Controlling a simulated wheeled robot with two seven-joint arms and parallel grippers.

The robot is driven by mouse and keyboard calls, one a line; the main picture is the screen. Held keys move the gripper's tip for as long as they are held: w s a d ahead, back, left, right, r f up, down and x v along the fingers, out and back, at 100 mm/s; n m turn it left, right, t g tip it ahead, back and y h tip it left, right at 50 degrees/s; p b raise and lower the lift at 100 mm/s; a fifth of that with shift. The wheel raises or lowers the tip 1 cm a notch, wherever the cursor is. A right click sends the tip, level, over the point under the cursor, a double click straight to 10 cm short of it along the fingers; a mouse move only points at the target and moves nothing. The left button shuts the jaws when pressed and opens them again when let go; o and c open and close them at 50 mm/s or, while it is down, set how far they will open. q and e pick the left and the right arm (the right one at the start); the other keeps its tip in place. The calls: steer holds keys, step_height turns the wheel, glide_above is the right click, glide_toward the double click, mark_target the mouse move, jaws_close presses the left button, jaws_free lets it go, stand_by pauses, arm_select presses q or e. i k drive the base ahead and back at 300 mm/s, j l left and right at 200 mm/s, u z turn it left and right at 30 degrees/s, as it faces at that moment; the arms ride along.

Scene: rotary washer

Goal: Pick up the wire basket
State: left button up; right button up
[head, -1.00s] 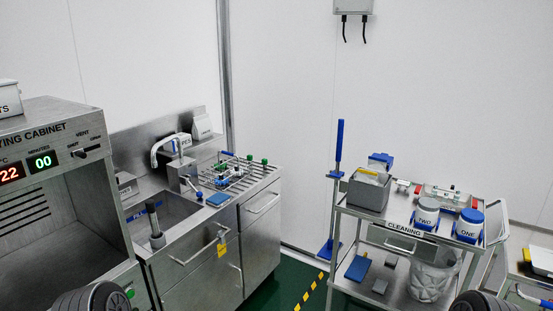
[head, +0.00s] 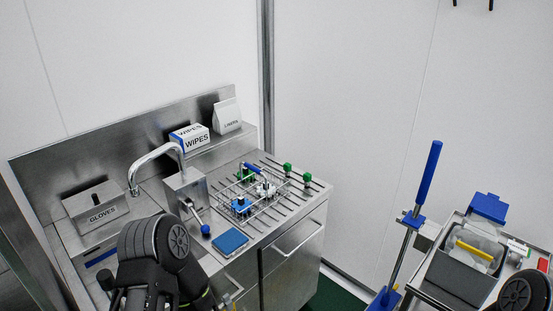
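The wire basket (head: 266,209) sits on the ribbed steel drainboard (head: 296,203) to the right of the sink tap. It is a low frame of thin metal wire with a blue grip at its top. Small blue, white and green fittings lie in it, but the wires are too fine to tell each one apart. Parts of my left arm show at the lower left, in front of the sink, and a part of my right arm shows at the lower right corner. Neither gripper's fingers are in view.
A blue sponge (head: 231,241) lies in front of the basket. Green-topped fittings (head: 307,179) stand to its right. The tap (head: 158,156), gloves box (head: 97,204) and wipes box (head: 190,138) are left and behind. A blue-handled pole (head: 428,172) and a cart (head: 443,270) stand right.

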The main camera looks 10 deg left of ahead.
mark_target(257, 171)
steer(key=i, duration=1.25)
